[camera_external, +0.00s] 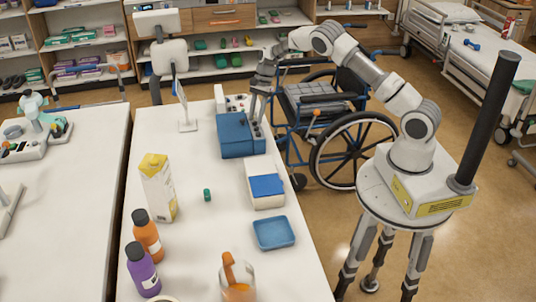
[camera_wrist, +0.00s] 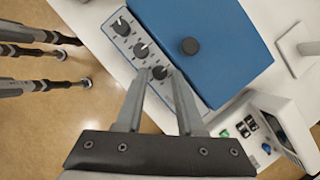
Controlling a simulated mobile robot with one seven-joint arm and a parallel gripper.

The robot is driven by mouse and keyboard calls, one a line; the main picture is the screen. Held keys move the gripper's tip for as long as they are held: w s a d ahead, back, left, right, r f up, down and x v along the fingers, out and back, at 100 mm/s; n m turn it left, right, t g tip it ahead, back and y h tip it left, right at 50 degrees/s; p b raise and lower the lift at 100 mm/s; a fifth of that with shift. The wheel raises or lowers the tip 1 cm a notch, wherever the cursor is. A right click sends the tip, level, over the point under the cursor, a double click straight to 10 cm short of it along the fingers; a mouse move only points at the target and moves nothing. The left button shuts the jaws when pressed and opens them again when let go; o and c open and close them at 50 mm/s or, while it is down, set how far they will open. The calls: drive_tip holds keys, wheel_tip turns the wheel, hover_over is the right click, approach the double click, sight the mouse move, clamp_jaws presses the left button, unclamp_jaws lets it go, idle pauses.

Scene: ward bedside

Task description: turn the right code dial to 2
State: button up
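A blue box (camera_external: 236,138) stands on the white table with a light dial panel along one edge. The wrist view shows the blue box (camera_wrist: 210,38) with three dark dials: an end dial (camera_wrist: 122,27), a middle dial (camera_wrist: 141,49) and the dial at the end nearest the white device, the right code dial (camera_wrist: 160,72). My gripper (camera_wrist: 160,73) is over this last dial, with one fingertip on each side. The fingers look open, with a narrow gap to the dial; contact is unclear. The dial's setting is unreadable. My gripper (camera_external: 255,115) hides the panel in the external view.
A white device (camera_wrist: 265,128) stands close to the panel's end. A wheelchair (camera_external: 340,110) is beside the table behind my arm. A white box with a blue top (camera_external: 266,198), a blue tray (camera_external: 273,233), a carton (camera_external: 158,187) and bottles stand nearer the camera.

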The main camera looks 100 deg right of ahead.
drive_tip(key=shift+a+f, duration=0.1)
drive_tip(key=shift+f, duration=0.15)
clamp_jaws()
drive_tip(key=shift+m, duration=0.3)
drive_tip(key=m, duration=0.2)
drive_tip(key=m+h, duration=0.1)
drive_tip(key=m+t+h, duration=0.1)
drive_tip(key=m, duration=0.1)
drive_tip(key=shift+s+a+r+m, duration=0.1)
drive_tip(key=shift+s+a+m, duration=0.05)
drive_tip(key=shift+a+m, duration=0.15)
drive_tip(key=m+h+p, duration=0.1)
drive_tip(key=m+h, duration=0.1)
drive_tip(key=m, duration=0.3)
drive_tip(key=shift+a, duration=0.15)
drive_tip(key=shift+m, duration=0.4)
